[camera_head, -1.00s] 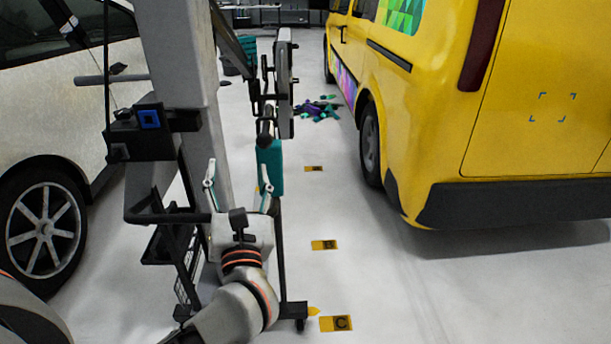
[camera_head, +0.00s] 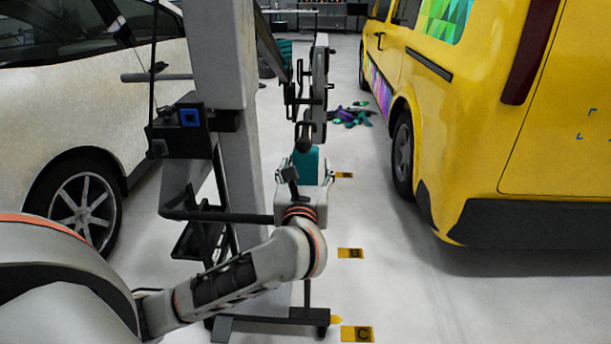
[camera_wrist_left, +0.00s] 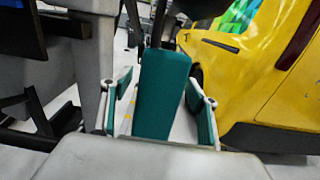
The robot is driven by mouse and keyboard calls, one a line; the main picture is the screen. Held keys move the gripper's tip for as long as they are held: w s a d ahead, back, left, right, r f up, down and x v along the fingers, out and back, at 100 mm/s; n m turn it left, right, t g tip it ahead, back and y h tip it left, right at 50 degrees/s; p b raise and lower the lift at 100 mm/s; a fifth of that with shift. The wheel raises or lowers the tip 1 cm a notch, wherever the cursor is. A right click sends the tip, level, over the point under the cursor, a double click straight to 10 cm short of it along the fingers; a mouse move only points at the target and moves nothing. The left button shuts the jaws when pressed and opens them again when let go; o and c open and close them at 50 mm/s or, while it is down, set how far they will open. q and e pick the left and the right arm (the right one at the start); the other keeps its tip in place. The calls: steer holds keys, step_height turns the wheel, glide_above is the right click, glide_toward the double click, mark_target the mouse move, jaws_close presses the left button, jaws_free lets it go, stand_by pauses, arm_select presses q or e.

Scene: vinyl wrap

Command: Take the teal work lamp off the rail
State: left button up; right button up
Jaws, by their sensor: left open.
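The teal work lamp (camera_head: 306,158) hangs upright at the right side of a stand, its teal body below dark fittings and a long grey-black upper part. In the left wrist view the teal body (camera_wrist_left: 162,95) fills the middle. My left gripper (camera_head: 305,174) is open, with one finger on each side of the teal body. In the wrist view a gap shows between the teal body and each finger. The lower end of the lamp is hidden behind my gripper's palm. I cannot make out the rail contact clearly. My right gripper is not in view.
A grey post (camera_head: 222,60) with black brackets and bars stands left of the lamp. A white car (camera_head: 90,110) is at left, a yellow van (camera_head: 470,140) at right. Dark and teal items (camera_head: 350,115) lie on the floor behind.

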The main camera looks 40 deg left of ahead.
arm_select(q)
steer(key=shift+w+a, duration=0.15)
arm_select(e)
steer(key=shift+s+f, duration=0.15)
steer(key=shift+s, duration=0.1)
arm_select(q)
steer(key=shift+r, duration=0.1)
steer(key=c, duration=1.5)
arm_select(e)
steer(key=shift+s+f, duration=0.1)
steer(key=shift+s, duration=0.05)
arm_select(q)
steer(key=shift+r, duration=0.2)
steer(key=shift+r+p, duration=0.85)
steer(key=shift+r, duration=0.2)
steer(key=shift+a+f, duration=0.1)
steer(key=shift+a, duration=0.15)
steer(key=shift+s+a+b, duration=0.3)
steer(key=shift+s+a, duration=0.75)
steer(key=shift+a, duration=0.55)
steer(key=shift+s+a+b, duration=0.3)
steer(key=shift+s+a, duration=0.75)
steer(key=shift+a, duration=0.6)
steer(key=shift+s+a+b, duration=0.3)
steer(key=shift+s+a, duration=0.75)
steer(key=shift+a, duration=0.55)
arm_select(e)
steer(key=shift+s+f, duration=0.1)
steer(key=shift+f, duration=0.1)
